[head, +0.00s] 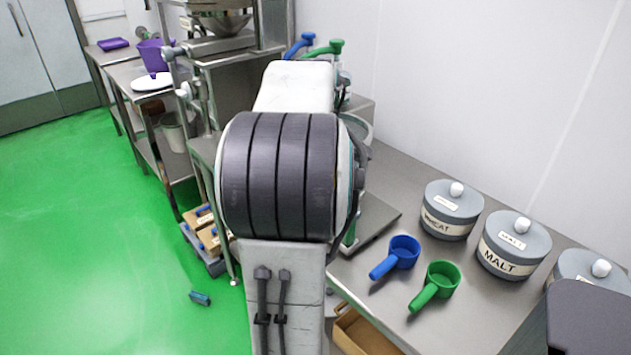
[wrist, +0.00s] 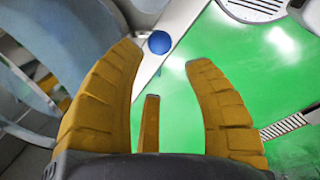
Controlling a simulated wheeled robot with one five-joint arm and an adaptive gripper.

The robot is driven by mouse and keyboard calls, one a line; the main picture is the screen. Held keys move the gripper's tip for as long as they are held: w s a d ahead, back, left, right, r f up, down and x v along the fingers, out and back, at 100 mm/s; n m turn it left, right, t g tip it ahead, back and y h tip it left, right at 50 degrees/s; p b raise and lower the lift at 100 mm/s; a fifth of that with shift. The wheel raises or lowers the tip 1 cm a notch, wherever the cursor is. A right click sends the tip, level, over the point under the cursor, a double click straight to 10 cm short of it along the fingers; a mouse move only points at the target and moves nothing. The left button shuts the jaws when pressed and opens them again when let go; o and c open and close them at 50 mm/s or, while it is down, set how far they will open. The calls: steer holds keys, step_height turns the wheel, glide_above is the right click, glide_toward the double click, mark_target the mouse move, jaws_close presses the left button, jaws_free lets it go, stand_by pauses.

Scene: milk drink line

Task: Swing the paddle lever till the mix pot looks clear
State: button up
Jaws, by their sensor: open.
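In the wrist view my gripper (wrist: 163,56) is open, its ochre fingers spread with nothing between them. A round blue knob (wrist: 159,42) shows just beyond the fingertips, apart from them, beside a pale metal edge. I cannot tell whether it belongs to the paddle lever. In the head view my arm fills the middle and hides my gripper and much of the bench behind. A blue handle (head: 298,46) and a green handle (head: 325,48) stick up behind my arm. I cannot make out the mix pot or its contents for sure in either view.
A blue scoop (head: 402,251) and a green scoop (head: 441,283) lie on the steel bench (head: 383,305) at right. Lidded WHEAT (head: 452,226) and MALT (head: 511,259) canisters stand behind them. A small teal item (head: 200,298) lies on the green floor, which is mostly clear at left.

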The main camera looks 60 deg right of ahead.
steer(key=shift+s+a+r, duration=0.1)
steer(key=shift+a+r, duration=0.05)
steer(key=shift+r, duration=0.85)
